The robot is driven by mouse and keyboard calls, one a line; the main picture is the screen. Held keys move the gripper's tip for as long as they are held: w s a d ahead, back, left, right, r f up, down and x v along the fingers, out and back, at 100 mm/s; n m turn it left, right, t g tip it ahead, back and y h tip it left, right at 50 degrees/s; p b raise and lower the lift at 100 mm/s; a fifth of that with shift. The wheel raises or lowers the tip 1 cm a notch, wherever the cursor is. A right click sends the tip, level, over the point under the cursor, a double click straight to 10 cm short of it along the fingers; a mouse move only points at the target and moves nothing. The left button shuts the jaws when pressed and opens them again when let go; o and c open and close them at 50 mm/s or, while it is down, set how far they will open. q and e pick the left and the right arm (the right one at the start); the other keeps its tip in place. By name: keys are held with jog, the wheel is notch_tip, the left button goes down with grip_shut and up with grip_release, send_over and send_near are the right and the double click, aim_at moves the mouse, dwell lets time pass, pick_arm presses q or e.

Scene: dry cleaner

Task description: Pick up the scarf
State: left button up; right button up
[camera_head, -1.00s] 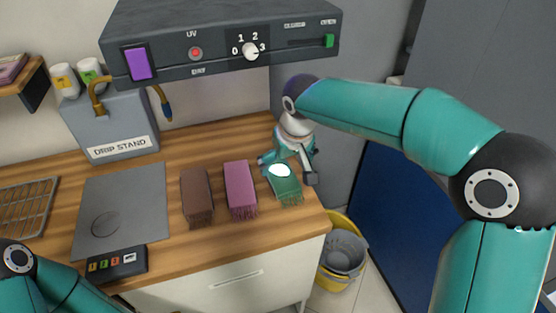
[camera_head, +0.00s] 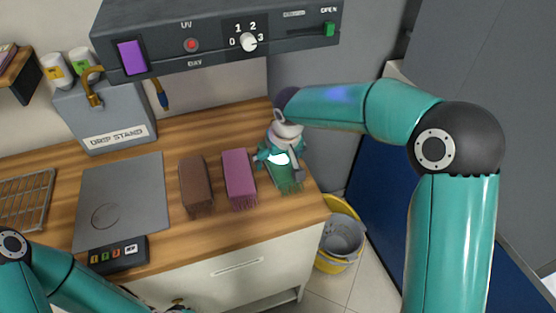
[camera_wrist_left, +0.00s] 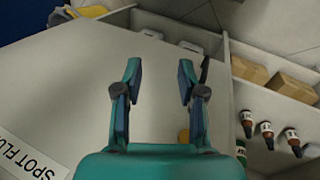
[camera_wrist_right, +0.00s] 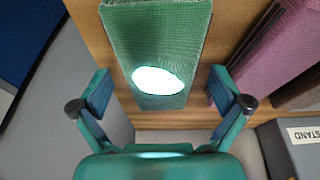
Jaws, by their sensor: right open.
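Three folded, fringed scarves lie in a row on the wooden counter: a brown one (camera_head: 196,184), a pink-purple one (camera_head: 239,180) and a green one (camera_head: 287,182) nearest the counter's right end. My right gripper (camera_head: 278,167) is open over the far part of the green scarf. In the right wrist view, the green scarf (camera_wrist_right: 155,40) lies between and ahead of the open fingers (camera_wrist_right: 161,75), with a bright white oval spot on it. Contact cannot be told. My left gripper (camera_wrist_left: 158,70) is open and empty in the left wrist view, near a pale cabinet surface.
A grey plate (camera_head: 135,195) with a button panel (camera_head: 118,255) and a wire rack (camera_head: 22,200) lie left. A drip stand box (camera_head: 105,118) stands behind. A dark UV unit (camera_head: 215,45) overhangs the counter. A yellow bucket (camera_head: 328,262) stands on the floor right.

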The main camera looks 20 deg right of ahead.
jog(key=c, duration=1.2)
jog(key=shift+c, duration=0.2)
jog(key=shift+r, duration=0.15)
